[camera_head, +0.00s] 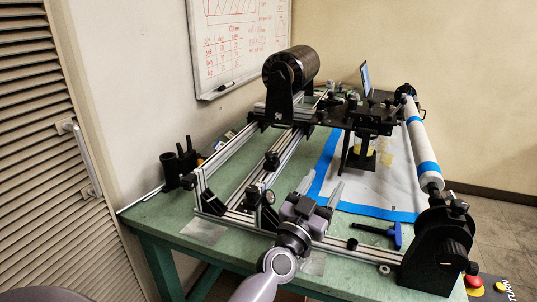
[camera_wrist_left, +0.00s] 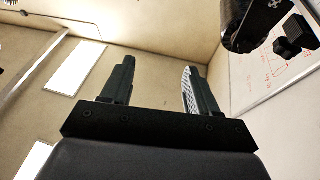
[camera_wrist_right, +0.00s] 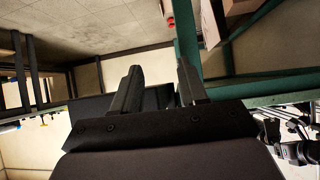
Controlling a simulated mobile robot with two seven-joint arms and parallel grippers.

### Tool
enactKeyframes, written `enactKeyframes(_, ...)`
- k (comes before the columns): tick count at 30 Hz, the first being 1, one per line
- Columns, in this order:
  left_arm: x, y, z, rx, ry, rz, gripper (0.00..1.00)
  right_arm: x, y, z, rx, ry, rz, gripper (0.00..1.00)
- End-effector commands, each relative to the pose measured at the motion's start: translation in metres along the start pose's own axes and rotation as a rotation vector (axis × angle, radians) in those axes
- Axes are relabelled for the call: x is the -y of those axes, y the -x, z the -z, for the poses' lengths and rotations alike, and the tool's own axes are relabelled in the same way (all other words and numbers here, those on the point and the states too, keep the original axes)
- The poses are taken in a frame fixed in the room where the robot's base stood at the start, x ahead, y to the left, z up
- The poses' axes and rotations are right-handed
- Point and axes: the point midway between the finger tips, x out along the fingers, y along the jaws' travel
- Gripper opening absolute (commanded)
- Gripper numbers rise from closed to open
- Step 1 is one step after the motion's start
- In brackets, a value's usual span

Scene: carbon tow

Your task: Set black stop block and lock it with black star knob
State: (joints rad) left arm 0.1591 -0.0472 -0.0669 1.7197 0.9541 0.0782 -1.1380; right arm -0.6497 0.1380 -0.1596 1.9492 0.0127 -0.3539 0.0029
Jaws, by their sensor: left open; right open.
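A similar black part (camera_wrist_left: 294,38) shows at the upper right of the left wrist view. Another black part with a round knob (camera_head: 267,197) is lower on the frame; I cannot tell which is the star knob. My left gripper (camera_head: 322,189) is open and empty, fingers pointing up, right of these parts and apart from them. My right gripper (camera_wrist_right: 158,85) is open and empty in the right wrist view, outside the head view.
A black drum (camera_head: 291,67) stands at the back of the rail frame. A white roller with blue bands (camera_head: 420,145) runs along the right. A blue-handled tool (camera_head: 378,233) lies near the front. Black cups (camera_head: 171,170) stand at left. A green table edge (camera_wrist_right: 275,88) is near my right gripper.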

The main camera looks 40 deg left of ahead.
Motion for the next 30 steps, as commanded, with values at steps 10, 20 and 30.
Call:
enactKeyframes(10,0.086,-0.047,0.004,0.004,-0.029,0.585,0.6,0.0,0.0,0.0,-0.001,0.0,0.0,0.43)
enactKeyframes(20,0.12,-0.042,-0.023,0.297,-0.066,0.972,0.6,0.0,0.0,0.001,-0.001,0.001,-0.001,0.43)
enactKeyframes(30,0.138,-0.044,-0.034,0.384,-0.081,1.038,0.6,-0.001,0.0,0.0,-0.001,0.002,-0.001,0.43)
